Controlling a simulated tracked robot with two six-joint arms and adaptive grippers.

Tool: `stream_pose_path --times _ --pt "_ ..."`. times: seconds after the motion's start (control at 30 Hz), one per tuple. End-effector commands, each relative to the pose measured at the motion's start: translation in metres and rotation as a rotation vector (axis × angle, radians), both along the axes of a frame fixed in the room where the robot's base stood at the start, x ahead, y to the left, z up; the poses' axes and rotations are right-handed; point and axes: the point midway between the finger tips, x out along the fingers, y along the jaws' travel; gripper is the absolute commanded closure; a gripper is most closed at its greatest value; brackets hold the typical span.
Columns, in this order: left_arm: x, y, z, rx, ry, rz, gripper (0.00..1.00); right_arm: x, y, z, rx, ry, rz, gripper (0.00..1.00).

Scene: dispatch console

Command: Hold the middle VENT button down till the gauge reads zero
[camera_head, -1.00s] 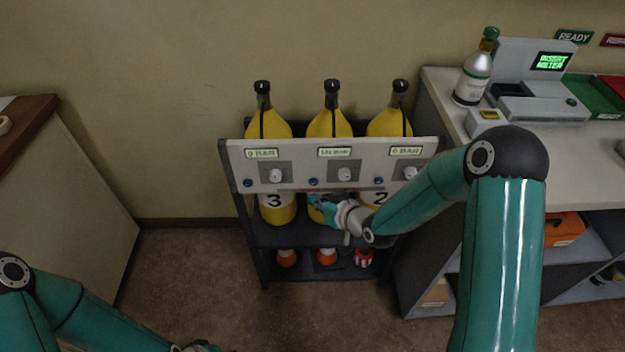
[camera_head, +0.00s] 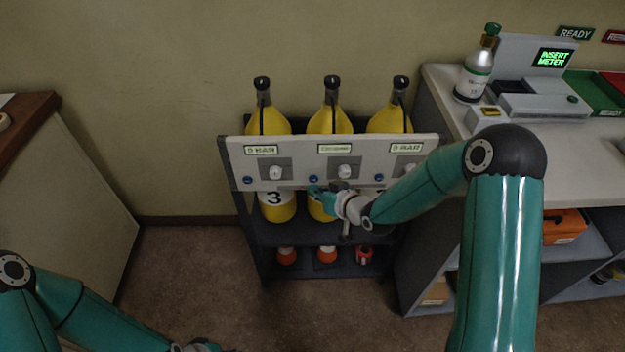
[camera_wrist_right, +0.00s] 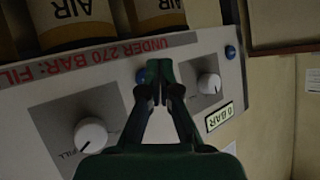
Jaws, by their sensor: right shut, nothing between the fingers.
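The grey panel (camera_head: 300,150) carries three gauges, three white knobs and blue buttons. The middle VENT button (camera_head: 313,179) is left of the middle knob (camera_head: 345,171). The middle gauge (camera_head: 336,149) is too blurred to read. The left gauge (camera_head: 262,150) and right gauge (camera_head: 406,147) seem to read 0 BAR. My right gripper (camera_head: 316,192) is shut and empty, with its tips just below the middle button. In the right wrist view, its tips (camera_wrist_right: 160,72) partly cover a blue button (camera_wrist_right: 140,75); contact cannot be told. My left gripper (camera_head: 200,346) barely shows at the bottom edge.
Yellow bottles (camera_head: 330,121) stand in the rack behind the panel. Red-orange items (camera_head: 326,256) sit on its lower shelf. A grey counter (camera_head: 590,142) with a meter station (camera_head: 540,100) and a bottle (camera_head: 476,70) stands right. Floor is clear at left.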

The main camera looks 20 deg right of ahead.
Motion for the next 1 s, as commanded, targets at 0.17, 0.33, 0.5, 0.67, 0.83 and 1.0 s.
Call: stream_pose_path --times 0.17,0.33,0.5,0.67,0.83,1.0 --pt "0.0000 0.0000 0.0000 0.000 0.000 0.000 0.60 0.0000 0.0002 0.0001 0.000 0.000 0.000 1.00" --pt "0.0000 0.0000 0.0000 0.000 0.000 0.000 0.60 0.0001 0.0003 0.0001 0.000 0.000 0.000 1.00" --pt "0.0000 0.0000 0.0000 0.000 0.000 0.000 0.60 0.0001 0.0004 0.0001 0.001 0.000 0.001 1.00" --pt "0.0000 0.0001 -0.0001 0.000 0.000 0.000 0.60 0.0003 0.0005 0.0000 0.000 0.000 0.001 1.00" --pt "0.0001 0.0000 -0.0037 0.000 0.000 0.000 0.60 0.0041 -0.0006 -0.0001 -0.001 -0.002 0.001 1.00" --pt "0.0001 0.0000 -0.0059 0.000 0.000 0.000 0.60 0.0076 -0.0014 0.0013 0.000 -0.001 0.001 1.00"
